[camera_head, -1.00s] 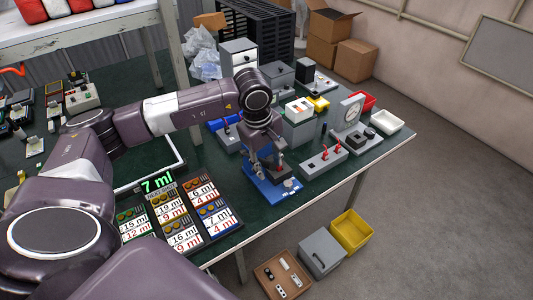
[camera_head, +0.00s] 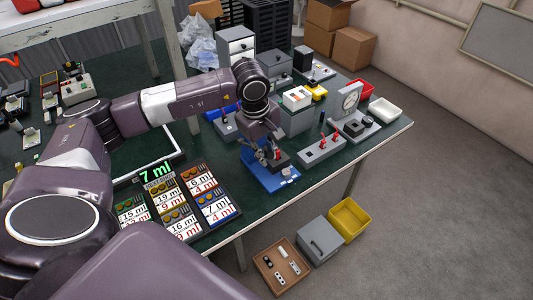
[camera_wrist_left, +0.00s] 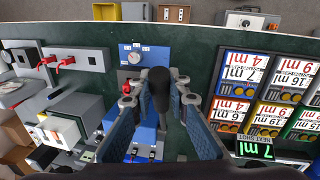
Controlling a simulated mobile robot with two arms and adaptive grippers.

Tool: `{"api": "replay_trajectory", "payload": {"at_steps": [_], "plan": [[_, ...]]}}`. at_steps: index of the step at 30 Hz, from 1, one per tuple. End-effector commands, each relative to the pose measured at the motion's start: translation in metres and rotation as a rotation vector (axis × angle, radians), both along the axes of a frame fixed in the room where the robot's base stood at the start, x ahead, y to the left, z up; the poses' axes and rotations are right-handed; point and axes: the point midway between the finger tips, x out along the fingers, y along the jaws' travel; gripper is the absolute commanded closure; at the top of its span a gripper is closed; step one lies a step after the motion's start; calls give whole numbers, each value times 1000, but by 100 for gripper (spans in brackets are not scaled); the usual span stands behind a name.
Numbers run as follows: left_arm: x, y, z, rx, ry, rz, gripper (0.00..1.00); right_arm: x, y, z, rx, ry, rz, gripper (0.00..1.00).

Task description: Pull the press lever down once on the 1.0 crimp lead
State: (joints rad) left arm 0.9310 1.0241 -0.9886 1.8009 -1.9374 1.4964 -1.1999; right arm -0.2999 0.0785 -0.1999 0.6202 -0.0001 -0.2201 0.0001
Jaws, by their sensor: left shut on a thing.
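The blue crimp press (camera_head: 284,181) stands near the front edge of the green table. In the left wrist view its blue plate (camera_wrist_left: 146,56) carries a round dial (camera_wrist_left: 135,58) with small labels I cannot read. My left gripper (camera_head: 263,152) is over the press. The left wrist view shows its fingers (camera_wrist_left: 159,76) shut on the black grip of the press lever (camera_wrist_left: 159,97). A red part (camera_wrist_left: 131,86) of the press shows beside the left finger. The crimp lead is not clearly visible; the gripper hides part of the press. My right gripper is out of view.
Label boards (camera_head: 172,207) lie left of the press. A grey box with red levers (camera_head: 321,150) and a gauge stand (camera_head: 350,104) are to its right. A grey bin (camera_head: 319,240), yellow bin (camera_head: 349,221) and brown tray (camera_head: 281,268) stand beyond the table edge.

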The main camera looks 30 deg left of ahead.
Motion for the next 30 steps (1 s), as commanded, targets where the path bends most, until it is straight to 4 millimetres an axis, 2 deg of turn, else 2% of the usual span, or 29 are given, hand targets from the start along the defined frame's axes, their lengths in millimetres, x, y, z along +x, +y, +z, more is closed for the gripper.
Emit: {"api": "replay_trajectory", "payload": {"at_steps": [11,21,30], "plan": [[0,0,0,1,-1,0,100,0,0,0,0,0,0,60],[-3,-7,-18,92,-39,-2,100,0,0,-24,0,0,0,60],[-3,-8,-19,114,-47,1,100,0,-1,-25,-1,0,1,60]]}}
